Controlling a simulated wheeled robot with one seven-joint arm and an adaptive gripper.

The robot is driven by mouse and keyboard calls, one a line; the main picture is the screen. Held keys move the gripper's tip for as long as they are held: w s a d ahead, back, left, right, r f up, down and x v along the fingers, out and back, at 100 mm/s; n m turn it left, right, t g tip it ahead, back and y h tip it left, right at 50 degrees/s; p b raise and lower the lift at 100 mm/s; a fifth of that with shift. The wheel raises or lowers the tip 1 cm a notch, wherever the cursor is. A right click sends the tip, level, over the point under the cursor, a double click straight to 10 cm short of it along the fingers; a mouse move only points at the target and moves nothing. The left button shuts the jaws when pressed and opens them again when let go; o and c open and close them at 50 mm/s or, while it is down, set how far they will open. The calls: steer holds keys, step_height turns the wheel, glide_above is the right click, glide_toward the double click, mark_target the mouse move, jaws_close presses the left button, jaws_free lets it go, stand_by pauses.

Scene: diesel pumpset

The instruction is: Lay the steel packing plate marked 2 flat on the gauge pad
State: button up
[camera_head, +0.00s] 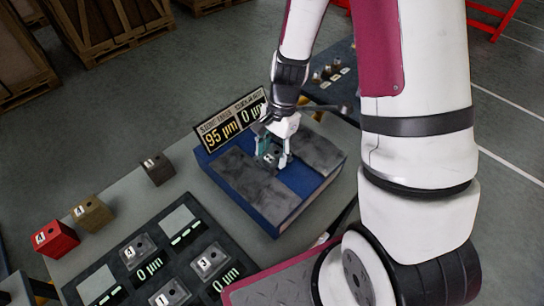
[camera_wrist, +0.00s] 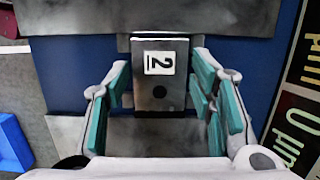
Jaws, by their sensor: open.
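The steel packing plate marked 2 (camera_wrist: 160,88) is a small dark grey block with a white label and a round hole. In the wrist view it lies between the two teal-padded fingers of my gripper (camera_wrist: 165,105), which stand apart on either side of it. In the head view my gripper (camera_head: 273,152) is down over the blue block (camera_head: 290,212), with the plate (camera_head: 269,158) partly hidden between its fingers. The block has dark grey top surfaces (camera_head: 312,151). I cannot tell which surface is the gauge pad, or whether the plate rests fully on it.
A display (camera_head: 232,118) reading 95 µm and 0 µm stands behind the block. A black tray (camera_head: 205,238) with numbered plates and bare grey squares is in front. Red (camera_head: 55,240), brown (camera_head: 92,214) and dark (camera_head: 157,169) blocks stand on the table's left.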

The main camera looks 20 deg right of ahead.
mark_target(270, 157)
steer(key=shift+c, duration=0.2)
jaws_close()
steer(key=shift+r+p, duration=1)
steer(key=shift+r, duration=1.05)
